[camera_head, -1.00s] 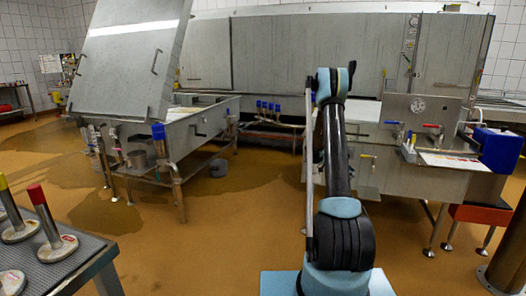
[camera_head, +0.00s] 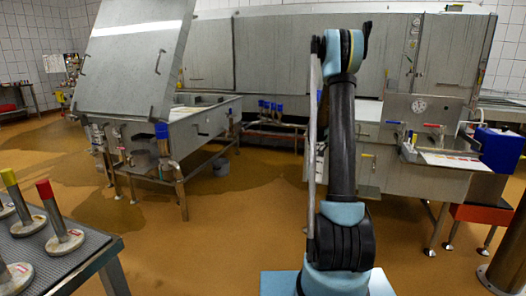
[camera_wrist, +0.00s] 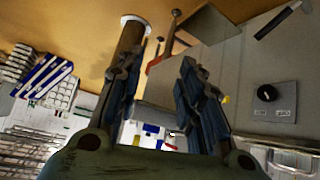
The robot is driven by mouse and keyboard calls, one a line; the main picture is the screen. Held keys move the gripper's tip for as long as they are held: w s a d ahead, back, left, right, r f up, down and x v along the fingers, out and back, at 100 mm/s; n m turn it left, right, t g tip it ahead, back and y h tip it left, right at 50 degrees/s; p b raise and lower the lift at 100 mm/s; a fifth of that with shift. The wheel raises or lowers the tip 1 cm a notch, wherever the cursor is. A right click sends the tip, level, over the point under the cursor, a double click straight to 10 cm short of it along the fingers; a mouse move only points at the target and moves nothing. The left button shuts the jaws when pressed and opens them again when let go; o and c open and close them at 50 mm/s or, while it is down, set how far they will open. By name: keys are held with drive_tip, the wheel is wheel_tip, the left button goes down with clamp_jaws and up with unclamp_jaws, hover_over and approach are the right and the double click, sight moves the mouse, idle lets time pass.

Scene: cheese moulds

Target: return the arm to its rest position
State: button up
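My arm (camera_head: 342,140) stands nearly upright right of the middle of the head view, its dark upper link topped by a blue-and-black joint. My gripper does not show clearly there. In the wrist view my gripper (camera_wrist: 161,62) has its two dark ribbed fingers spread apart, with nothing held between them. Metal equipment, orange floor and a brown post with a white round end show beyond the fingers.
A table (camera_head: 75,264) with red- and yellow-topped moulds stands at the lower left. A steel vat (camera_head: 205,118) with a raised lid is at the left. A steel machine (camera_head: 410,170) stands behind and right of my arm. Open floor lies between.

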drive_tip(key=s+a+r+n+t+y, duration=0.1)
drive_tip(key=s+a+r+n, duration=0.25)
drive_tip(key=s, duration=0.45)
drive_tip(key=s+a+r+n+y, duration=0.25)
drive_tip(key=s+a, duration=0.25)
drive_tip(key=s, duration=0.3)
drive_tip(key=s+a+r+n+t+y, duration=0.1)
drive_tip(key=s+a+r+n, duration=0.25)
drive_tip(key=s, duration=0.45)
drive_tip(key=s+a+f+n+y, duration=0.1)
drive_tip(key=s+a+f+n, duration=0.1)
drive_tip(key=s, duration=0.5)
drive_tip(key=s+a+f+n+y, duration=0.2)
drive_tip(key=s+a+f+n, duration=0.1)
drive_tip(key=s, duration=0.4)
drive_tip(key=s+a+f+n+y, duration=0.1)
drive_tip(key=s+a+f+n, duration=0.1)
drive_tip(key=s+a+f, duration=0.2)
drive_tip(key=s+a, duration=0.2)
drive_tip(key=s, duration=0.2)
drive_tip(key=shift+a+n+t, duration=0.2)
drive_tip(key=shift+n+t, duration=0.1)
drive_tip(key=shift+n, duration=0.05)
